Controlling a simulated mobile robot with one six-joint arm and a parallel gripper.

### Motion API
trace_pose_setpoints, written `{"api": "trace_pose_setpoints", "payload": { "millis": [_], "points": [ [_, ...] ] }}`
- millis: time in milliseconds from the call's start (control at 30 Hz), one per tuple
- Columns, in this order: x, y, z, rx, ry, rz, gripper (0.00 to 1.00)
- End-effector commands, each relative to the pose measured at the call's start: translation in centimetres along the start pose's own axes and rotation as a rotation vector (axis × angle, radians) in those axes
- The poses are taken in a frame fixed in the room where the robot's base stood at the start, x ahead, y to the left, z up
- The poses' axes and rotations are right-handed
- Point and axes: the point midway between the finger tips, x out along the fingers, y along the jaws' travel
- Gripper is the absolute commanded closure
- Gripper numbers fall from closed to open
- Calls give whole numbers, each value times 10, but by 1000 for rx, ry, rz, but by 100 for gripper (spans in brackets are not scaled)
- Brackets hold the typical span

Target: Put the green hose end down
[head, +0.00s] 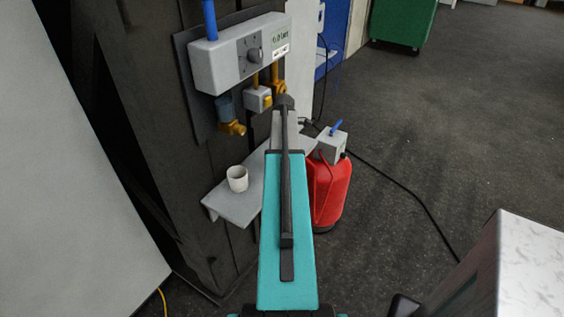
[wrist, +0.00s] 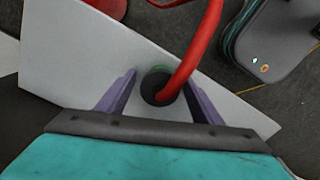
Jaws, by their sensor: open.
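In the wrist view my gripper (wrist: 160,82) is open, with one purple finger on each side of a dark round hose end. The hose end (wrist: 153,90) sits between the fingers over the grey shelf (wrist: 70,65), and a gap shows beside each finger. A thin green edge shows just behind it. A red hose (wrist: 207,45) curves up from it. I cannot tell whether its underside touches the shelf. In the head view my teal arm hides the gripper and the hose end; the shelf (head: 236,207) shows to the left of the arm.
A white cup (head: 237,179) stands on the shelf. A red canister (head: 329,193) stands at the shelf's right. A grey wall unit (head: 228,63) with a knob and brass fittings is above. A dark device (wrist: 270,45) lies beyond the shelf. A black cable crosses the floor.

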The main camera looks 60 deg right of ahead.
Motion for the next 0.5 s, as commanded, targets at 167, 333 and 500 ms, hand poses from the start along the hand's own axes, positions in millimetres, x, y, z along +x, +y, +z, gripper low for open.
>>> {"api": "trace_pose_setpoints", "payload": {
  "millis": [167, 333, 500],
  "points": [
    [-4, 0, 0, 0, 0, 1, 40],
    [-14, 1, 0, 0, 0, 2, 40],
    [-31, 1, 0, 1, 0, 2, 40]
  ]
}}
